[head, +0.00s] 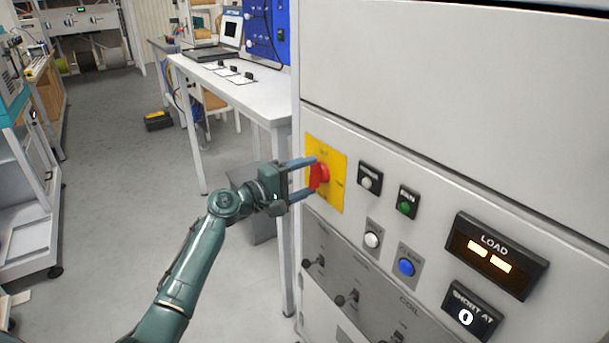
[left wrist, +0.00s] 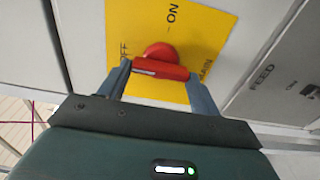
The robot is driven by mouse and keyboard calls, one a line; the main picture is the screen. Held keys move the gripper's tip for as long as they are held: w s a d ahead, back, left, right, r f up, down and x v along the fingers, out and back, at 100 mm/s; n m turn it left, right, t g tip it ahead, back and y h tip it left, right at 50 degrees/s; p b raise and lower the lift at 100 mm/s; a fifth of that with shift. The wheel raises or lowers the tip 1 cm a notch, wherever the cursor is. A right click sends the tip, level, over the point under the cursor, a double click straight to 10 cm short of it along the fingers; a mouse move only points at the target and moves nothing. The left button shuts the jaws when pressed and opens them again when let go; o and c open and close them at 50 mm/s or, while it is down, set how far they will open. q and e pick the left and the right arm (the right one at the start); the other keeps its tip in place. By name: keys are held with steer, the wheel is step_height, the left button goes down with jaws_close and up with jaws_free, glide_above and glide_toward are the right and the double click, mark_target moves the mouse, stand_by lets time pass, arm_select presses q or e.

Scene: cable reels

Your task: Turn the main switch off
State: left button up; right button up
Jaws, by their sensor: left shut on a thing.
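The main switch is a red rotary handle (head: 319,176) on a yellow plate (head: 338,188) on the front of a grey cabinet. The handle also shows in the left wrist view (left wrist: 161,69), where its grip bar lies across the view between my fingers. The yellow plate (left wrist: 205,30) there carries the words OFF, ON and MAIN. My left gripper (head: 312,178) is shut on the red handle, one finger at each end of the bar. The handle's exact pointing direction is hard to tell. My right gripper is not in view.
Toggle levers (head: 348,298) sit below. A white table (head: 235,90) with a laptop stands behind; the floor at left is open.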

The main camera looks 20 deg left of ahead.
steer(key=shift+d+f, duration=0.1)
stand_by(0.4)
arm_select(q)
steer(key=o, duration=1)
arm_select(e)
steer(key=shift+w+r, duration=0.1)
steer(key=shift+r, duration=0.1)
arm_select(q)
steer(key=shift+s+a, duration=0.1)
steer(key=b+v, duration=0.2)
steer(key=v, duration=1.1)
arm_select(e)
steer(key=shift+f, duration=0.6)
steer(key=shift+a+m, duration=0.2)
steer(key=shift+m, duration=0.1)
